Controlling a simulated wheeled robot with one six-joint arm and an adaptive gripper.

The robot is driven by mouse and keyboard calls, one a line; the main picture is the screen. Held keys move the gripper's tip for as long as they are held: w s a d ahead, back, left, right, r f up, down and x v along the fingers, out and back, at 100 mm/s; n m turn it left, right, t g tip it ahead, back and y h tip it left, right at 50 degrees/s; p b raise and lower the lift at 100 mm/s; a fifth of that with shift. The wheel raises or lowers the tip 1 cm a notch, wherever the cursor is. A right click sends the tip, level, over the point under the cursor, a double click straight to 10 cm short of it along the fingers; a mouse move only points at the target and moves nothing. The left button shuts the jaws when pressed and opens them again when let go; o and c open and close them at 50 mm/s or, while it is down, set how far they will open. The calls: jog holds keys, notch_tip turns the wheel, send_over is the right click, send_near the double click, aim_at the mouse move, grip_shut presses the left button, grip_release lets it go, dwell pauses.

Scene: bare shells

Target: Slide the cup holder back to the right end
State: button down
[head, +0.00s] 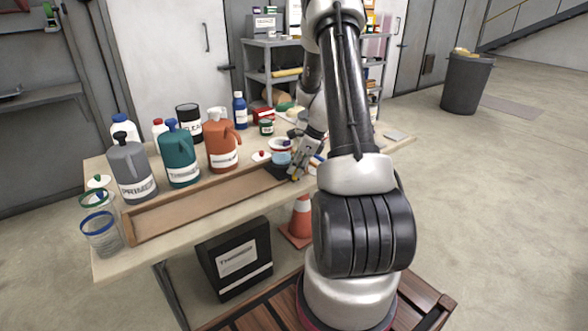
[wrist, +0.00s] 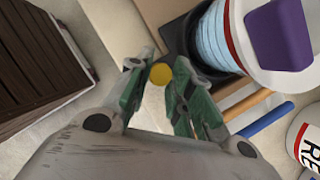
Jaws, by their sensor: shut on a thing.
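The cup holder, a dark block (head: 277,172), sits in the long wooden track (head: 190,205), toward its right part. A light-blue cup (head: 281,159) appears to stand on it. In the wrist view the dark holder (wrist: 178,36) shows beside the light-blue ribbed cup (wrist: 212,42). A round yellow knob (wrist: 160,74) lies between my fingertips. My gripper (head: 295,176) is at the holder's front right side, shut on this knob. The track's right end is mostly hidden behind my gripper and arm.
Grey, teal and orange jugs (head: 222,148) stand behind the track. Glass jars (head: 100,233) stand by its left end. Left of the holder the track looks empty. A blue rod (wrist: 265,118) and a white labelled container (wrist: 308,140) are close to my gripper.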

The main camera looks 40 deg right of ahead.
jog(key=shift+w+d, duration=0.1)
jog(key=shift+d, duration=0.15)
jog(key=c, duration=1.3)
grip_release()
jog(key=shift+o, duration=0.2)
jog(key=v, duration=1.2)
jog(key=shift+a, duration=0.15)
